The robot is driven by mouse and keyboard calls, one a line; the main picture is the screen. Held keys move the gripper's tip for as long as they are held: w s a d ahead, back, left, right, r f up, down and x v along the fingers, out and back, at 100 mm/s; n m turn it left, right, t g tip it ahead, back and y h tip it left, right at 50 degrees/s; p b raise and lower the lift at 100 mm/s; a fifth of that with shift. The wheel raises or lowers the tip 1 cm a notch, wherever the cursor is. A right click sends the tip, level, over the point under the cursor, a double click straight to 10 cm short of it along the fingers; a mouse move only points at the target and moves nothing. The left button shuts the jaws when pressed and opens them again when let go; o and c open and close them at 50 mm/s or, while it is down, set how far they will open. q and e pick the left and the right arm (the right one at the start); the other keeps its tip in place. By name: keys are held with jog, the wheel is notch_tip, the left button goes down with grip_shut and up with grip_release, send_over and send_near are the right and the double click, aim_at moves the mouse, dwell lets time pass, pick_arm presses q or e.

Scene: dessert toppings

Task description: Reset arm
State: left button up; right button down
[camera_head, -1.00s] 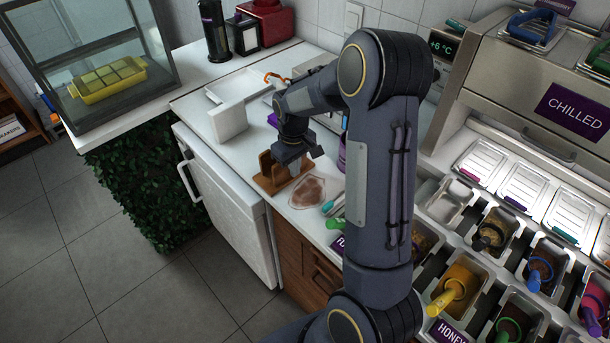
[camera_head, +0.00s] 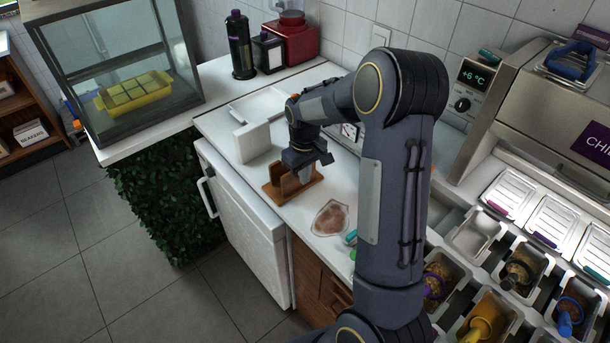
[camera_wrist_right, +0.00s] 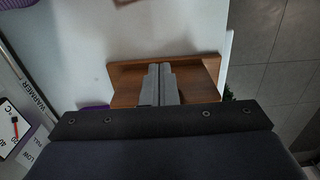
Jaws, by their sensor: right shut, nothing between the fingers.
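My right gripper (camera_head: 306,172) hangs pointing down over the white counter (camera_head: 264,187), just above or at a small wooden holder (camera_head: 273,190). In the right wrist view its two grey fingers (camera_wrist_right: 159,85) lie side by side, closed together with nothing between them. The wooden holder (camera_wrist_right: 195,70) shows behind and on both sides of the fingers. I cannot tell whether they touch it. My right arm rises through the middle of the head view and hides part of the counter behind it. My left gripper does not show.
A brown-stained patch or mat (camera_head: 331,218) lies on the counter near the arm. A white tray (camera_head: 262,104) and a white upright block (camera_head: 252,142) stand behind the holder. Topping bins (camera_head: 474,237) line the right. A glass case (camera_head: 120,65) stands at left.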

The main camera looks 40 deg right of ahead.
notch_tip(320, 180, up, 8)
jog(key=p, duration=0.5)
